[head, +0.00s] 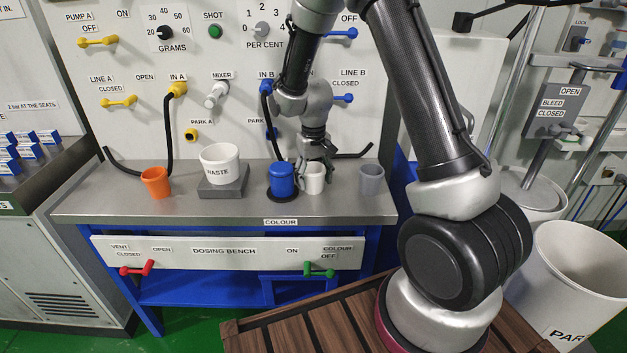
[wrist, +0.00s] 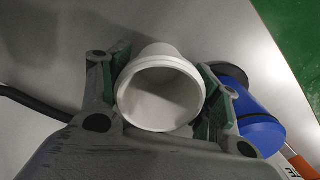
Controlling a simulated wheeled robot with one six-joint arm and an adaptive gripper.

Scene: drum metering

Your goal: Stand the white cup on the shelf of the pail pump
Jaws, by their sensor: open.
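The white cup (head: 313,180) stands upright on the steel bench top, between the blue container and the grey cup. In the wrist view, the white cup (wrist: 160,97) shows its open mouth and looks empty. My gripper (head: 315,168) is open and lowered over the cup, with its fingers on either side of it. In the wrist view, my gripper (wrist: 163,75) has one green-padded finger left and one right of the cup; whether they touch it I cannot tell. The pump frame (head: 543,130) with the bleed sign is at the far right; I cannot clearly make out its shelf.
A blue container (head: 282,180) stands close left of the cup, a grey cup (head: 371,180) to its right. A waste tub (head: 220,163) and an orange cup (head: 155,183) are farther left. A large white drum (head: 575,280) stands at the right. Black hoses lie behind the bench items.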

